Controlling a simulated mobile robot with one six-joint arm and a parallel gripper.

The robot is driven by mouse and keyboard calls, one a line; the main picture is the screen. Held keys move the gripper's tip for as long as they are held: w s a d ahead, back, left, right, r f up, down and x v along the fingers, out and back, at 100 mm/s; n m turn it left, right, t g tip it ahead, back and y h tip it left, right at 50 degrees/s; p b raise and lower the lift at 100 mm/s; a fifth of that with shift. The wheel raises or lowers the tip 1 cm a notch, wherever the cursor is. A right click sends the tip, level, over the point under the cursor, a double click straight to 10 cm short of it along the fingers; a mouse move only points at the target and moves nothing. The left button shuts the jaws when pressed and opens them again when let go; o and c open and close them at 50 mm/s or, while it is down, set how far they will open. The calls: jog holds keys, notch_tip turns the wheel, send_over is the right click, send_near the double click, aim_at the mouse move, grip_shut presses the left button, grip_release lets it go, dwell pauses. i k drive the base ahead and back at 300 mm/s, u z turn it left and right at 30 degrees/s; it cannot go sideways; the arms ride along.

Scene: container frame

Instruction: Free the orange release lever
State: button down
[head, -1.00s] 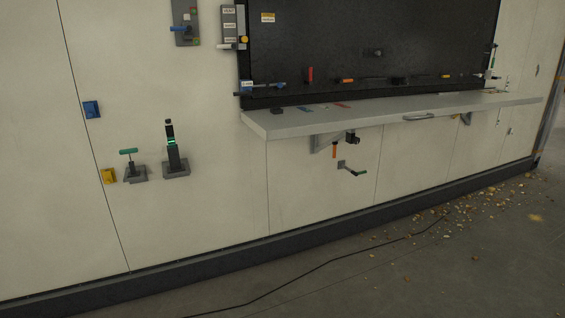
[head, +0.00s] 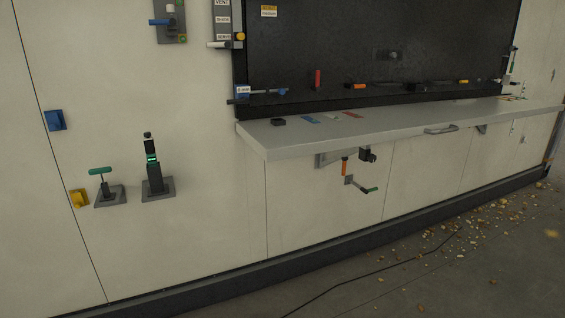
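A short orange handle (head: 345,167) hangs upright under the grey shelf (head: 290,138), by a grey bracket and a small black block (head: 367,155). Just below it is a grey crank with a green grip (head: 369,190), close to the handle's lower end; I cannot tell whether they touch. Another orange handle (head: 356,86) lies level along the bottom of the black panel (head: 330,45). Which orange part is the release lever cannot be told for sure. My gripper is not in view.
A green T-handle (head: 100,171) and a black upright lever (head: 153,168) stick out from the wall at left. The shelf juts out above the hanging handle. A dark cable (head: 385,268) and scattered yellowish debris (head: 490,212) lie on the floor. The floor before the wall is otherwise open.

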aim_at(344, 160)
jog(key=i, duration=1.8)
jog(key=u, duration=3.9)
jog(key=i, duration=0.1)
jog(key=z, duration=2.15)
jog(key=k, duration=0.6)
jog(key=u, duration=0.1)
